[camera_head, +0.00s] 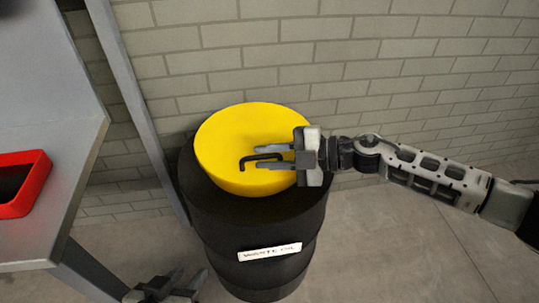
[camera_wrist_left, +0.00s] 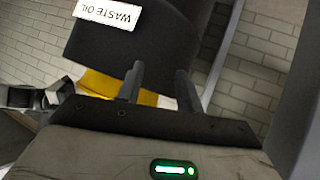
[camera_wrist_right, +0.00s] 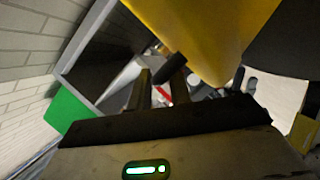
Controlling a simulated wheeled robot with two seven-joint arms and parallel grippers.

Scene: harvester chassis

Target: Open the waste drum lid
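The waste drum (camera_head: 255,235) is a dark upright barrel with a "WASTE OIL" label, standing on the floor by a brick wall. Its yellow lid (camera_head: 228,130) sits over its top; whether it is seated or slightly raised I cannot tell. A black bar handle (camera_head: 248,161) is on the lid. My right gripper (camera_head: 268,156) reaches in from the right, its fingers apart on either side of the handle; a gap shows. In the right wrist view, the dark handle (camera_wrist_right: 172,68) shows by the fingertips. My left gripper (camera_head: 165,288) is low, in front of the drum, open and empty.
A grey table (camera_head: 60,100) with a red tray (camera_head: 35,190) stands on the left. A grey post (camera_head: 135,95) rises between table and drum. The brick wall (camera_head: 330,70) is close behind. Floor to the right of the drum is clear.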

